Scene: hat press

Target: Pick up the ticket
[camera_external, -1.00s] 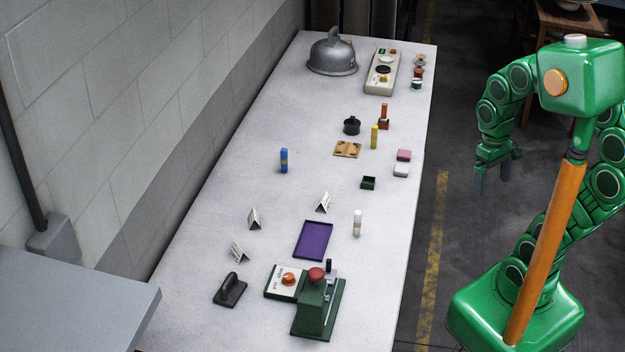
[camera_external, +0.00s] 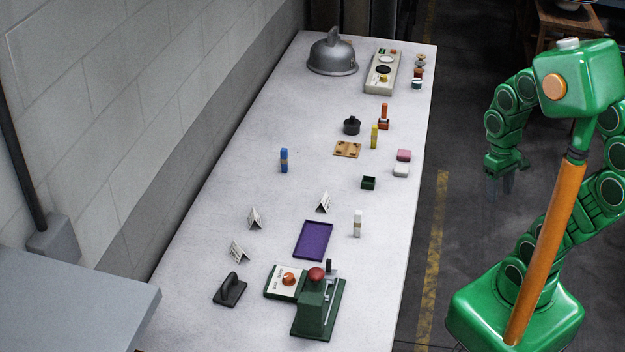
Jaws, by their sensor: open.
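I cannot tell which thing is the ticket. Three small folded white cards with dark print stand like tents on the table: one near the middle (camera_external: 324,202), one to its left (camera_external: 255,218) and one lower left (camera_external: 239,251). My gripper (camera_external: 499,187) hangs fingers down over the floor, right of the table's edge and apart from everything on it. It is open and holds nothing that I can see.
The long pale table (camera_external: 230,190) also bears a purple tray (camera_external: 313,240), a green press with a red knob (camera_external: 316,305), a black-handled block (camera_external: 230,290), a blue stick (camera_external: 284,160), a white bottle (camera_external: 358,224) and a grey metal dome (camera_external: 332,54).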

